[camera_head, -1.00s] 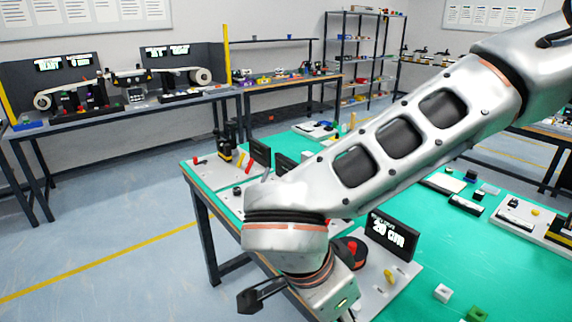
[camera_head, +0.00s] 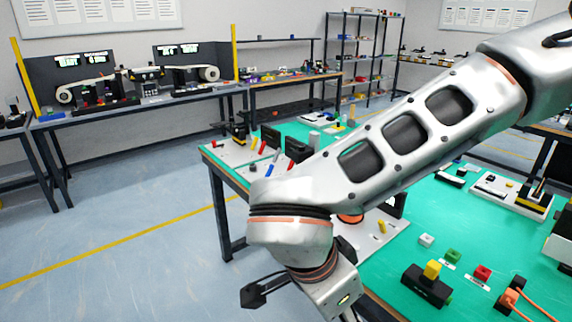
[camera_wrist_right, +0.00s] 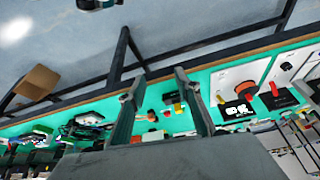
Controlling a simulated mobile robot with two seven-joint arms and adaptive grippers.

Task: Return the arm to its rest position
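My right arm (camera_head: 400,140) is silver-grey and crosses the head view from the upper right down to the lower middle. Its wrist hangs over the front edge of the green-topped bench (camera_head: 400,262), and the dark gripper (camera_head: 264,291) is over the floor side of that edge. In the right wrist view two grey fingers stand apart with nothing between them, so the right gripper (camera_wrist_right: 155,86) is open and empty. My left gripper is in neither view.
A black holder (camera_head: 426,288) with a yellow block (camera_head: 432,270), a green block (camera_head: 453,256) and a red block (camera_head: 482,272) are on the bench. A conveyor table (camera_head: 140,102) stands at the back left. The floor (camera_head: 110,235) on the left is clear.

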